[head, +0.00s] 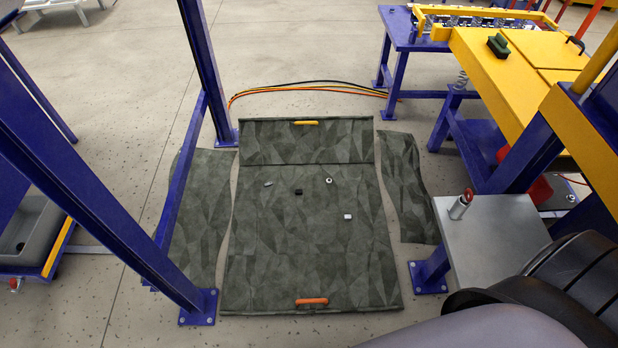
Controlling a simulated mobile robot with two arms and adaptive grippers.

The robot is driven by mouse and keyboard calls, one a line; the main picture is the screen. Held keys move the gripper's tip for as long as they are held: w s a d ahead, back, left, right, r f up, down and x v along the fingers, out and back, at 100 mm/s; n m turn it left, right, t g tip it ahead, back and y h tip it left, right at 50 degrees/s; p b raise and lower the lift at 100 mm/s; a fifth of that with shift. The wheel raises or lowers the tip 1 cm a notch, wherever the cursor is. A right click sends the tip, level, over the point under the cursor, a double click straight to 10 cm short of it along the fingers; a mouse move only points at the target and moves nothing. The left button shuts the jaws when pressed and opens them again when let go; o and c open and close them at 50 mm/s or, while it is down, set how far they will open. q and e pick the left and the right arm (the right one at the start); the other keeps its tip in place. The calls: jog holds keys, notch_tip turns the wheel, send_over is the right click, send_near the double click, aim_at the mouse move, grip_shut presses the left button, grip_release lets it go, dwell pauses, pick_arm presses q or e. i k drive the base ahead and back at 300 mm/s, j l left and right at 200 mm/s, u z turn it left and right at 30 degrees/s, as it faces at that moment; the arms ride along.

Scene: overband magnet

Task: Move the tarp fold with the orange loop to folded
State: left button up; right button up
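A grey-green patterned tarp (300,250) lies flat on the floor between blue posts. The orange loop (311,301) sits at its near edge, and that near part lies flat and spread out. A yellow loop (305,123) sits at the far edge, on a far flap (306,145) that shows a straight crease along its near side. Separate side pieces lie at the left (203,205) and right (408,190) of the main sheet. Neither of my grippers shows in the head view.
Several small parts, including a dark block (298,192), a ring (328,181) and a light block (348,216), lie on the tarp. Blue posts (208,75) flank it. A grey plate stand (490,235) is at right. Bare floor (265,332) lies in front.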

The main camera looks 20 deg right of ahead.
aim_at(261, 285)
jog(key=k+j+z, duration=0.2)
jog(key=z, duration=0.15)
jog(key=k+z, duration=0.4)
jog(key=k, duration=0.05)
